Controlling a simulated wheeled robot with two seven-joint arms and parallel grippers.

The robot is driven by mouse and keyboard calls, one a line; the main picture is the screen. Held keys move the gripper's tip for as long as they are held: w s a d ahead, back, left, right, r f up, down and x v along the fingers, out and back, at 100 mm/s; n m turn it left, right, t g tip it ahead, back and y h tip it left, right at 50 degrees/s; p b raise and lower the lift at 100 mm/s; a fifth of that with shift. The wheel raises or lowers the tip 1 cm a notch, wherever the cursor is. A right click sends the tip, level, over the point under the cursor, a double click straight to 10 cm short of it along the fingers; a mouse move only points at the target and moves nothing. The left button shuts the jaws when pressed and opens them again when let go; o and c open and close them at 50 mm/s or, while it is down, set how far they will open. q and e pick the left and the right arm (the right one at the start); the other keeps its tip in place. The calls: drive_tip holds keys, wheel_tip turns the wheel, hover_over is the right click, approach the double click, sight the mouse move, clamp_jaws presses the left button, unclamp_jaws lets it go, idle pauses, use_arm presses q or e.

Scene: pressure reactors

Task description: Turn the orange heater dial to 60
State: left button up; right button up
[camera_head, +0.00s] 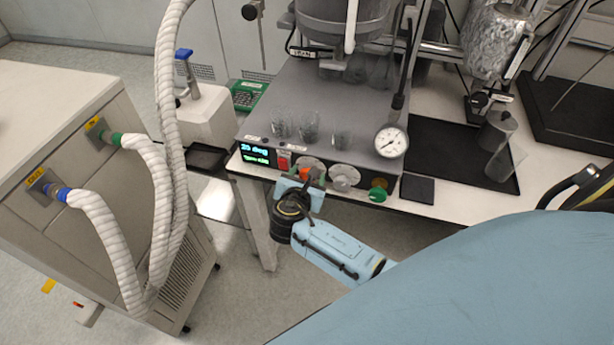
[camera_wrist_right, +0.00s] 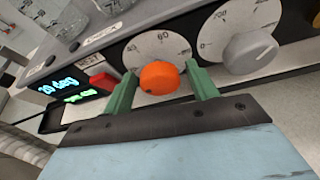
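The orange heater dial (camera_wrist_right: 158,78) sits on a round white scale plate on the front panel of the grey reactor base. Numbers such as 40 and 60 show above it in the right wrist view. My right gripper (camera_wrist_right: 161,90) is open, with one green finger on each side of the dial. Small gaps seem to show between fingers and dial. In the head view the right gripper (camera_head: 303,186) is at the panel and the dial (camera_head: 305,173) is partly hidden. The display (camera_wrist_right: 66,88) reads about 20 deg. My left gripper is not in view.
A red switch (camera_head: 284,160) is left of the dial. A grey knob (camera_wrist_right: 249,52) with its own scale is close on the right, and a green knob (camera_head: 378,192) lies beyond it. A pressure gauge (camera_head: 391,142) stands above the panel. White hoses (camera_head: 170,150) hang at left.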

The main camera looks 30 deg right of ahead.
drive_tip(key=c, duration=0.8)
